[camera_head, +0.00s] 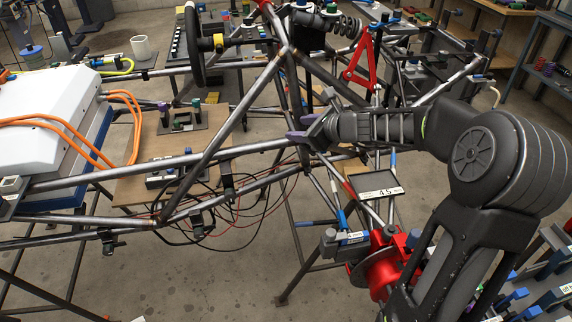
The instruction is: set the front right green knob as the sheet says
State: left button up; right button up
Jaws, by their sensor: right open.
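My right gripper (304,129), dark with purple fingertips, is open beside a chassis tube near the middle of the camera_head view. Nothing shows between its fingers. A small green knob (196,103) stands on a dark plate on the wooden board at the left, beside a purple one (163,107). The gripper is well to its right. I cannot tell whether this is the front right green knob, or read its setting. A dark panel (375,184) has a white label that seems to read 4.5; I cannot tell whether it is the sheet. My left gripper is not in view.
Steel chassis tubes (228,128) cross between the gripper and the wooden board (135,160). Loose black and red cables (235,215) hang below. A white box (45,115) with orange cables stands at the left. A red round part (385,265) is close to my right arm.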

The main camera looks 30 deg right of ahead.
jog(key=s+a+f+n+g, duration=0.1)
jog(key=a+f+n+g, duration=0.1)
jog(key=a+f, duration=0.3)
notch_tip(320, 180, down, 4)
jog(key=shift+s+r+n+y, duration=0.25)
jog(key=shift+s+n+y, duration=0.05)
jog(key=shift+s+n, duration=0.1)
jog(key=shift+a+f, duration=0.1)
jog(key=shift+a, duration=0.05)
jog(key=s+a+f+n+g, duration=0.3)
jog(key=s+a+f+n, duration=0.3)
jog(key=f, duration=0.4)
jog(key=s+a+f+n+g, duration=0.2)
jog(key=s+a+f+n, duration=0.2)
jog(key=a+f, duration=0.45)
jog(key=s+a+f+n+g+y, duration=0.1)
jog(key=s+a+f+n+g, duration=0.1)
jog(key=s+a+f+n, duration=0.4)
jog(key=s+a+f+n+g+y, duration=0.1)
jog(key=s+a+f+n+g, duration=0.1)
jog(key=s+a+f+n, duration=0.3)
jog(key=s+a+n, duration=0.4)
jog(key=s, duration=0.4)
jog(key=shift+s+f+n, duration=0.35)
jog(key=shift+f+n, duration=0.05)
